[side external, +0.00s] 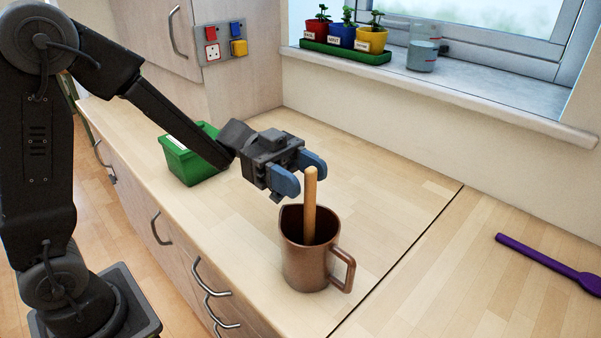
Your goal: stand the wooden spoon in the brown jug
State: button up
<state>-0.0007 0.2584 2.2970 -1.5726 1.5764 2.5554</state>
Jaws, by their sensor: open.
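The brown jug (306,264) stands upright on the wooden worktop, its handle to the right. The wooden spoon (310,205) stands nearly upright in the jug, with its pale handle rising above the rim. Its lower end is hidden inside the jug. My gripper (301,178) has blue fingertips and is open, just above and to the left of the jug. The fingertips are beside the top of the spoon handle; whether they touch it I cannot tell.
A green tub (188,160) stands behind my gripper on the left. A purple utensil (548,262) lies on the right worktop, beyond a dark seam. Potted plants (344,38) and a clear beaker (423,52) stand on the window sill. The worktop behind the jug is clear.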

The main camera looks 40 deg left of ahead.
jog(key=a, duration=1.4)
jog(key=shift+d, duration=0.1)
jog(key=s+d+f+n+g+y, duration=0.1)
jog(key=s+d+n+g+y, duration=0.1)
jog(key=s+d+n+y, duration=0.6)
jog(key=s+a+n+t+y, duration=0.6)
jog(key=n+t+y, duration=0.1)
jog(key=n+y, duration=0.2)
jog(key=shift+s+a+r+n+t+y, duration=0.15)
jog(key=shift+s+a+n+t+y, duration=0.15)
jog(key=shift+s+n+y, duration=0.15)
jog(key=shift+w, duration=0.1)
